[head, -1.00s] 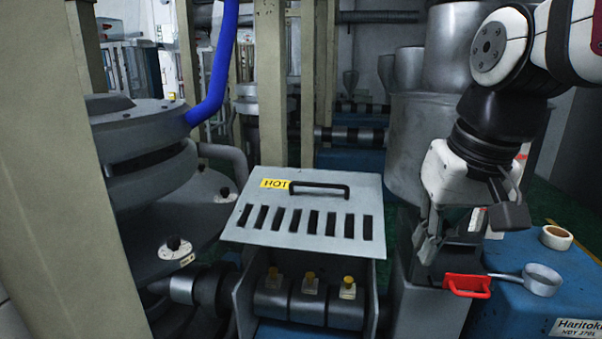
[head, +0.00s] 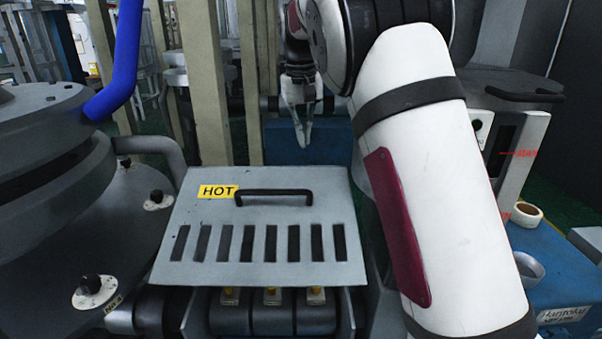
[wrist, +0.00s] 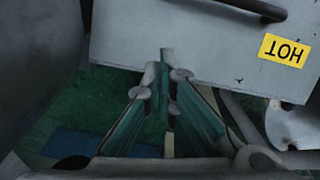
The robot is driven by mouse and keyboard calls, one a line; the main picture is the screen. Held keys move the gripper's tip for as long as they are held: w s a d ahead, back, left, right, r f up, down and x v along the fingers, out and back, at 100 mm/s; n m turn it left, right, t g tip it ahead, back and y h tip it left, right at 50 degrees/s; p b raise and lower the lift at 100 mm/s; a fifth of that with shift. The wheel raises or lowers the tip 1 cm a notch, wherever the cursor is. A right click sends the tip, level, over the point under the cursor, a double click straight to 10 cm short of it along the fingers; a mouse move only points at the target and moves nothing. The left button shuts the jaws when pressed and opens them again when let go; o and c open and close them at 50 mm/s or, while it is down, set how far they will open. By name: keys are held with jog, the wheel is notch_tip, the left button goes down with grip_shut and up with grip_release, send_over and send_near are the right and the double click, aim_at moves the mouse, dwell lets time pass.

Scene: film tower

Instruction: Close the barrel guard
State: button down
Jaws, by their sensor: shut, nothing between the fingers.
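The barrel guard (head: 275,273) is a grey plate with a row of slots, a black handle (head: 274,193) and a yellow HOT label. It stands raised, with barrel sections (head: 272,317) showing under its front edge. In the wrist view the guard (wrist: 185,45) fills the top, its label upside down. My gripper (head: 303,143) is shut and empty, pointing down beyond the guard's back edge in the head view. In the wrist view my gripper (wrist: 164,58) has its fingertips close to that edge; I cannot tell whether they touch.
A large grey round machine (head: 45,190) with a blue hose (head: 122,60) stands at left. Beige posts (head: 212,90) rise behind the guard. My arm covers much of the right side. A tape roll (head: 524,214) and a metal cup (head: 528,266) are on a blue surface at right.

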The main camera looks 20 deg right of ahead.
jog(key=p, duration=0.2)
send_near(309, 182)
jog(key=f, duration=0.5)
jog(key=shift+w+a+f, duration=0.2)
jog(key=shift+w, duration=0.1)
jog(key=s, duration=0.1)
jog(key=s+f+p, duration=0.1)
jog(key=shift+s+a+f, duration=0.1)
jog(key=shift+s+f, duration=0.05)
jog(key=shift+s, duration=0.15)
jog(key=shift+s+f, duration=0.35)
jog(key=shift+s, duration=0.15)
jog(key=shift+s+a+p, duration=0.1)
jog(key=shift+p, duration=0.2)
